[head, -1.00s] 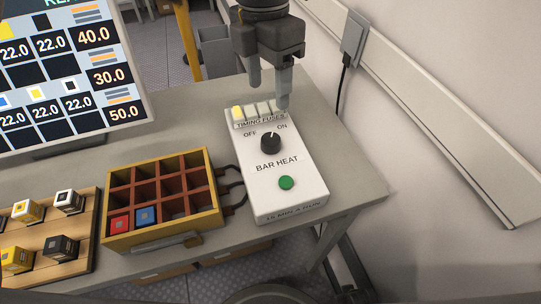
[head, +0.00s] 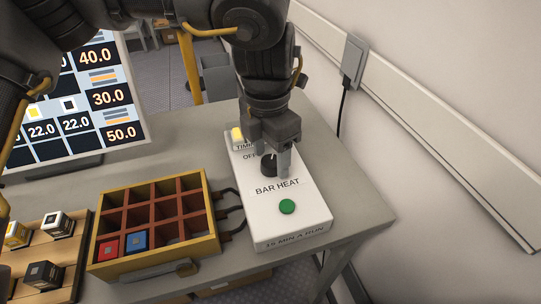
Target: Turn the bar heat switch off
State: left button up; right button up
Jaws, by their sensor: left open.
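The white bar heat box (head: 296,226) stands on the table with its black switch knob (head: 267,168) above the words BAR HEAT. My left gripper (head: 267,163) is open and reaches down over the box, its fingertips at the knob. One finger is at the knob's right side. I cannot tell whether the fingers touch the knob. The OFF label shows in part at the knob's upper left. The ON label and much of the timing fuses row are hidden behind the gripper. The knob's pointer is not clear. My right gripper is not in view.
A green button (head: 287,207) is below the knob. A yellow-rimmed divided crate (head: 216,229) with red and blue blocks stands left of the box, joined by black cables. A wooden block tray (head: 72,277) and a screen (head: 108,90) are further left. The wall is to the right.

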pick_arm(q)
jog(key=shift+f, duration=0.35)
jog(key=shift+c, duration=0.5)
